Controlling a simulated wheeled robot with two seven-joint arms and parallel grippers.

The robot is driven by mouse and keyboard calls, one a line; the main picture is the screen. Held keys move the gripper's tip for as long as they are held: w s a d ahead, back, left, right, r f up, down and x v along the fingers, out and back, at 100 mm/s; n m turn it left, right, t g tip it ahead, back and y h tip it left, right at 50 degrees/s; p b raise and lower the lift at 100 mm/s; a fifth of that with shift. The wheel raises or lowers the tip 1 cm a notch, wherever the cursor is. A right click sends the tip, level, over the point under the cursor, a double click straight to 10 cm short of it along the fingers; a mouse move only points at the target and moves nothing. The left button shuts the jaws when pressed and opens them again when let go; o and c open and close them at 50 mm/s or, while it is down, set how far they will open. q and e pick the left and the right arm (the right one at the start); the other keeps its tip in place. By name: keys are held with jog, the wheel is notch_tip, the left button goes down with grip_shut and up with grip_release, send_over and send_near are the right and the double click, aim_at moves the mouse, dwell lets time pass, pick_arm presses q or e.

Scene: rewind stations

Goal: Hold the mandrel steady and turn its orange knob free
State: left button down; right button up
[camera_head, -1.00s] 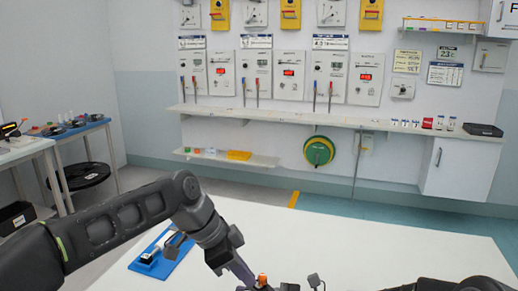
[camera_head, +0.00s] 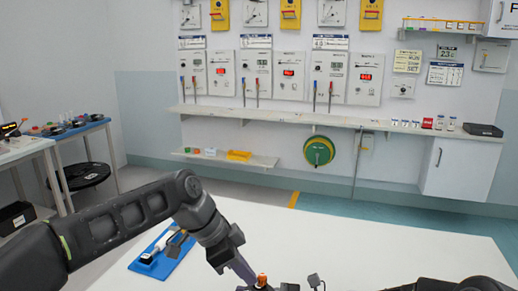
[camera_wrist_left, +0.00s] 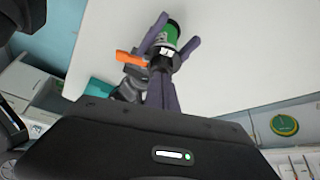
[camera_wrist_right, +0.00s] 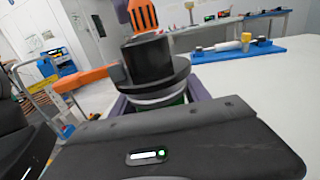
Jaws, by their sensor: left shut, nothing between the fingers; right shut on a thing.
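The mandrel, with a green body (camera_wrist_left: 171,33) and a black collar, is clamped between the purple fingers of my right gripper (camera_wrist_right: 160,98). In the right wrist view its black flanged top (camera_wrist_right: 150,62) stands roughly upright. The ribbed orange knob (camera_wrist_right: 141,14) shows above that top, cut by the frame edge; it also shows at the bottom of the head view (camera_head: 262,280). An orange bar (camera_wrist_right: 82,78) sticks out sideways near the flange. My left gripper (camera_wrist_left: 164,78) is shut and empty, its fingertips close beside the knob; whether they touch it I cannot tell.
A white table (camera_head: 340,240) lies under the grippers, mostly clear. A blue tray (camera_head: 163,256) with a white and black device lies at its left. Another bench (camera_head: 75,127) stands far left. A wall shelf (camera_head: 300,118) runs along the back.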

pick_arm(q)
jog(key=shift+w, duration=0.65)
jog(key=shift+a, duration=0.25)
jog(key=shift+a, duration=0.25)
dwell(0.5)
notch_tip(320, 180, up, 6)
dwell(0.5)
jog(key=shift+s, duration=0.1)
jog(key=shift+s+d+r, duration=0.1)
jog(key=shift+s+r, duration=0.15)
jog(key=shift+s, duration=0.25)
jog(key=shift+s+r, duration=0.2)
jog(key=shift+s, duration=0.3)
